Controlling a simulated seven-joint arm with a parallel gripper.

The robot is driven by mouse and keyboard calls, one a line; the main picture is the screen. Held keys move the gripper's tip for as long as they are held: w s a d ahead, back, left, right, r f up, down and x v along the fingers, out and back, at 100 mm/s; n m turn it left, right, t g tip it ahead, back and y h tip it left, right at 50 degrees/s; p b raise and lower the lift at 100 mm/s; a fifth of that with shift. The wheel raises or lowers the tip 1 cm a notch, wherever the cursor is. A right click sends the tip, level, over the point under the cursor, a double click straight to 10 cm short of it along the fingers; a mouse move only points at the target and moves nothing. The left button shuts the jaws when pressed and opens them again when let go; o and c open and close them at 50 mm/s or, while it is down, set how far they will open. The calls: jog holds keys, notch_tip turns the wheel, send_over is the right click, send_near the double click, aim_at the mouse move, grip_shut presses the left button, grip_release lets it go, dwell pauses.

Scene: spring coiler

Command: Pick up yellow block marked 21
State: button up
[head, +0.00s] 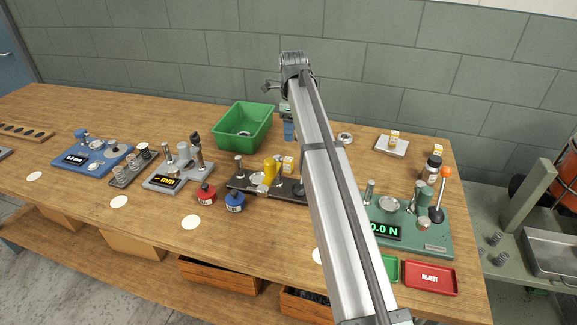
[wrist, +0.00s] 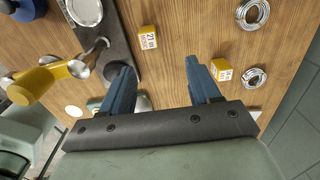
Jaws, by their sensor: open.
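The yellow block (wrist: 148,38) has a white face that appears to read 21. In the wrist view it stands on the wooden table beside the dark plate, above and between my fingertips. What looks like the same block (head: 288,161) shows in the head view behind the dark base with the yellow handle. My gripper (wrist: 157,68) is open and empty, its two blue fingers spread apart, touching no block. In the head view only a bit of blue finger (head: 289,130) shows beside my arm. A second yellow block (wrist: 222,71) lies by the right finger; its marking is unclear.
The dark plate (wrist: 103,30) with the yellow handle (wrist: 38,80) lies left of the block. Two metal rings (wrist: 254,78) lie to the right. The green bin (head: 244,126) stands behind. The green gauge (head: 412,235) and red tray (head: 431,278) are at the right.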

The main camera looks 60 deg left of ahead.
aim_at(288, 159)
jog(key=f, duration=0.2)
jog(key=s+f, duration=0.1)
jog(key=f, duration=0.2)
jog(key=s+f, duration=0.1)
jog(key=f, duration=0.2)
jog(key=shift+a, duration=0.1)
jog(key=shift+w+d+f, duration=0.1)
jog(key=shift+d+f, duration=0.1)
jog(key=shift+f, duration=1.15)
jog(key=shift+w+d+f, duration=0.1)
jog(key=shift+d+f, duration=0.05)
jog(key=shift+f, duration=1.2)
jog(key=shift+c, duration=0.2)
jog(key=c, duration=1)
